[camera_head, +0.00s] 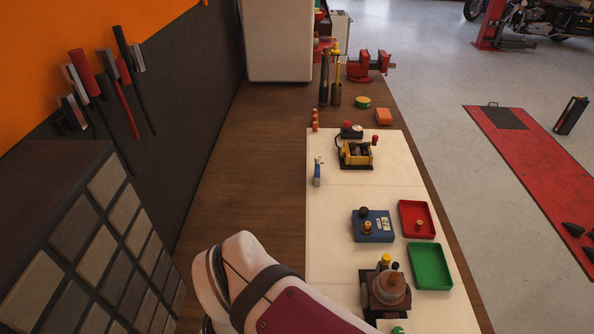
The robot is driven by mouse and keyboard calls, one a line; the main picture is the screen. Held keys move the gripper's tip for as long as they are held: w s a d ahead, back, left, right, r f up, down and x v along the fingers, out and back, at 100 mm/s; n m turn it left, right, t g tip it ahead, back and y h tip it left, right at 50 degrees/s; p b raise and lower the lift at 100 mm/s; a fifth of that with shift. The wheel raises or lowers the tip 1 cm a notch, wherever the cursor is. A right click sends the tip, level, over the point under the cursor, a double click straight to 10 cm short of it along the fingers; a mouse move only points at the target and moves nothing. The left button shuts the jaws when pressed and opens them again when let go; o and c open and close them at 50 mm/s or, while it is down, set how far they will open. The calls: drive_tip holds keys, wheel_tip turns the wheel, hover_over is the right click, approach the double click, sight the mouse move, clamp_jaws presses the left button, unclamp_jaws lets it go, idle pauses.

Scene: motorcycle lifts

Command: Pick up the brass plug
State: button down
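A small brass-coloured piece (368,228) sits on a blue block (374,238) on the white mat, right of centre. Another small brass-coloured piece (419,225) is in the red tray (413,206) beside it. I cannot tell for sure which of the two is the brass plug. My arm, white with a dark band and a maroon panel, enters at the bottom. My gripper is not in view, so its state is hidden.
A green tray (431,267) lies in front of the red one. A brown, domed fixture (388,289) stands near my arm. A yellow-and-black device (356,154) and a blue bottle (317,173) stand farther back. The mat's left middle is clear.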

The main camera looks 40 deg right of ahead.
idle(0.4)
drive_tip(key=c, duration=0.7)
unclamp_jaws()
